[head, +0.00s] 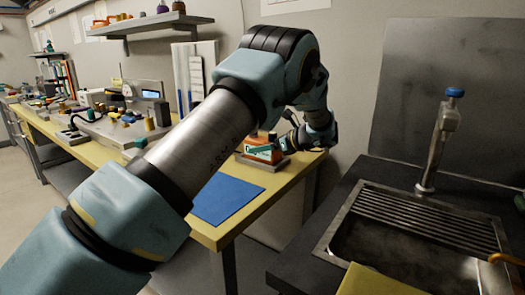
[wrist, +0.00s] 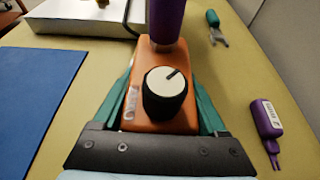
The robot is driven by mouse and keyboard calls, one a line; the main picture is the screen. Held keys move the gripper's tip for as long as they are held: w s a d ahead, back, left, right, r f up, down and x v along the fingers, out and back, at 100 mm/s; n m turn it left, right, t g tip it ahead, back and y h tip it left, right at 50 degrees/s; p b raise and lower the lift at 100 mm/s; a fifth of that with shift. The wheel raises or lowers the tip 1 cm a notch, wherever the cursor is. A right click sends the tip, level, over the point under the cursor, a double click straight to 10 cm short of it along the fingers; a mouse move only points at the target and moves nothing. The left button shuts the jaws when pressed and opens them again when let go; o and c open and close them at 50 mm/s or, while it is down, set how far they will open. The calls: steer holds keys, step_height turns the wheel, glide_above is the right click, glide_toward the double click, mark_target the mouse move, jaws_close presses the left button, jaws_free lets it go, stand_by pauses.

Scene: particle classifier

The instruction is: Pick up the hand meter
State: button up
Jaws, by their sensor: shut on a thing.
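The hand meter (wrist: 130,112) is an orange body with a round black knob with a white top, seen close up in the wrist view. My gripper (wrist: 160,75) has its teal fingers on the left and right sides of the orange body, shut on it. The near end of the meter is hidden by the dark gripper base.
A blue mat (wrist: 28,95) lies left of the meter; it also shows in the head view (head: 228,199). A purple cylinder (wrist: 166,20) is just beyond the meter. A small purple tool (wrist: 267,122) and green-handled pliers (wrist: 214,25) lie to the right. A sink (head: 400,240) is at right.

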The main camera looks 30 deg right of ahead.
jaws_close()
steer(key=shift+r, duration=0.15)
